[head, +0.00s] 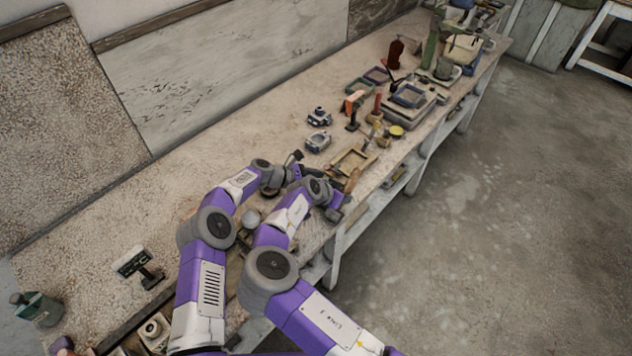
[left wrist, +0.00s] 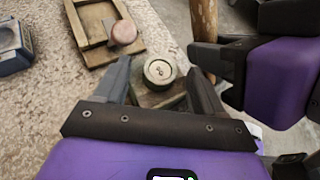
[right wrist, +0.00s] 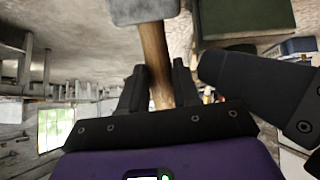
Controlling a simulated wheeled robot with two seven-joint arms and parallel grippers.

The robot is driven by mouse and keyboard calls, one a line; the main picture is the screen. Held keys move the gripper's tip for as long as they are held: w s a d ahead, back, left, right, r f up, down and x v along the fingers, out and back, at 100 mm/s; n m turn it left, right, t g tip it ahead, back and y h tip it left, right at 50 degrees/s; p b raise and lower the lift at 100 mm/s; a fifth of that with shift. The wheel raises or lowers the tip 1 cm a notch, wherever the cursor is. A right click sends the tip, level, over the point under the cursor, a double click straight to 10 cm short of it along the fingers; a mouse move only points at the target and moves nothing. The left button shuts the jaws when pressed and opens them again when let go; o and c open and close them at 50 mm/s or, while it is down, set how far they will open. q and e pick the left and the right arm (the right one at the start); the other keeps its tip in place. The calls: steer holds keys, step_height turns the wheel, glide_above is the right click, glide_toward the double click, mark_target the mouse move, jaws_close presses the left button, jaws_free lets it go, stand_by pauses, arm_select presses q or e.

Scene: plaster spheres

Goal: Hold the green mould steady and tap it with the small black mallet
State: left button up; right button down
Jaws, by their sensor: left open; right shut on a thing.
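A dark green block, likely the same mould, shows in the right wrist view (right wrist: 246,16). My right gripper (right wrist: 159,78) is shut on the wooden handle of the mallet (right wrist: 153,45), whose head looks grey there. The handle also shows in the left wrist view (left wrist: 203,20). In the head view my arms largely hide the mould.
A wooden frame (left wrist: 82,38) with a pinkish round piece (left wrist: 124,32) lies beyond the mould. A blue-grey mould (left wrist: 12,45) sits to its left. Several tools and trays crowd the far bench (head: 215,135). A small stand (head: 140,268) is near left.

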arm_select(q)
steer(key=shift+c, duration=0.5)
steer(key=c, duration=1.2)
steer(key=o, duration=1.1)
steer(key=shift+c, duration=0.2)
steer(key=c, duration=0.8)
steer(key=shift+c, duration=0.2)
